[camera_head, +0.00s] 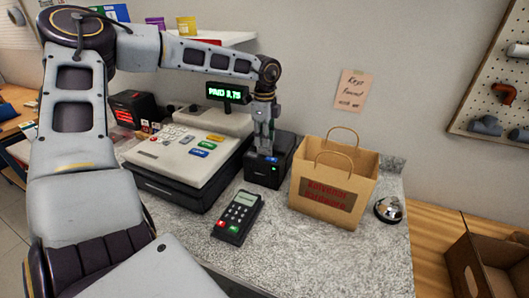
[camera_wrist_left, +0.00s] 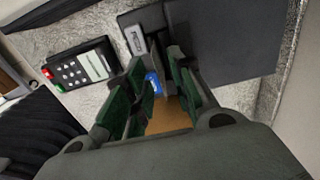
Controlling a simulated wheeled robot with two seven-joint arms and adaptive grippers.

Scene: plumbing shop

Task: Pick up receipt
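The black receipt printer (camera_head: 266,172) stands on the counter between the cash register and the paper bag. It shows as a dark box in the left wrist view (camera_wrist_left: 225,45). My left gripper (camera_head: 265,150) points down at the printer's top, beside a blue button. In the left wrist view its green-padded fingers (camera_wrist_left: 155,92) stand apart, with a blue patch and a brown surface visible between them. I cannot make out a receipt for certain; the fingers cover part of the printer's top. My right gripper is not in view.
A cash register (camera_head: 180,155) stands left of the printer. A card terminal (camera_head: 237,215) lies in front. A brown paper bag (camera_head: 333,185) stands close to the gripper's right, with a bell (camera_head: 388,209) beyond it. Bare counter (camera_head: 320,260) lies at the front.

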